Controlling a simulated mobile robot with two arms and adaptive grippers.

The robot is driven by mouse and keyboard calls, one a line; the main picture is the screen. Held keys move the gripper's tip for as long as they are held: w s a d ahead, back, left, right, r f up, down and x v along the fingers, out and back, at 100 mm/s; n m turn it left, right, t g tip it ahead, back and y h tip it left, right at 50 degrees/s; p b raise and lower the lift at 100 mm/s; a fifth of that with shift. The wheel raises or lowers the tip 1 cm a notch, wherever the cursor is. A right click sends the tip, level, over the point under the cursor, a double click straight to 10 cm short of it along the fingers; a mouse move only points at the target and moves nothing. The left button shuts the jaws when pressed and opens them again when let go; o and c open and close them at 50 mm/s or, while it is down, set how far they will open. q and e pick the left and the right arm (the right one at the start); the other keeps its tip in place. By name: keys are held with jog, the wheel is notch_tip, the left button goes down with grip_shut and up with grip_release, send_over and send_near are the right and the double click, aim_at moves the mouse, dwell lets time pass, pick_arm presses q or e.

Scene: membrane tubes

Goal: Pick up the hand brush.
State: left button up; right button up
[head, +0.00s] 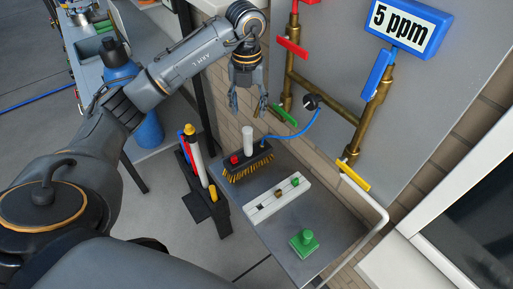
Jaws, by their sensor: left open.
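The hand brush (247,162) lies on the grey shelf (272,228) at its far left end. It has a dark block and yellow-brown bristles along its front edge. A white cylinder and a red knob show at its top; I cannot tell whether they belong to the brush. My left gripper (248,108) hangs above the brush, fingers pointing down, open and empty. It looks apart from the brush. My right gripper is not in view.
A white holder (277,198) with small coloured pieces and a green block (304,243) stand on the shelf. Brass pipes (292,62) with coloured handles rise behind. A blue hose (292,134) runs beside the brush. A blue "5 ppm" display (408,25) hangs upper right.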

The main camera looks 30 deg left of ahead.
aim_at(247, 130)
pick_arm(q)
jog(key=f, duration=0.3)
jog(key=s+f+p, duration=0.1)
jog(key=f, duration=0.1)
jog(key=shift+s+f, duration=0.2)
jog(key=shift+f, duration=0.2)
jog(key=f+p, duration=0.1)
jog(key=f, duration=0.2)
jog(key=shift+w, duration=0.2)
notch_tip(247, 130, down, 4)
jog(key=shift+w+r+p, duration=0.1)
jog(key=shift+r+p, duration=0.15)
jog(key=shift+p, duration=0.6)
jog(key=shift+f, duration=0.25)
jog(key=c, duration=0.9)
grip_shut()
jog(key=shift+w+r, duration=0.1)
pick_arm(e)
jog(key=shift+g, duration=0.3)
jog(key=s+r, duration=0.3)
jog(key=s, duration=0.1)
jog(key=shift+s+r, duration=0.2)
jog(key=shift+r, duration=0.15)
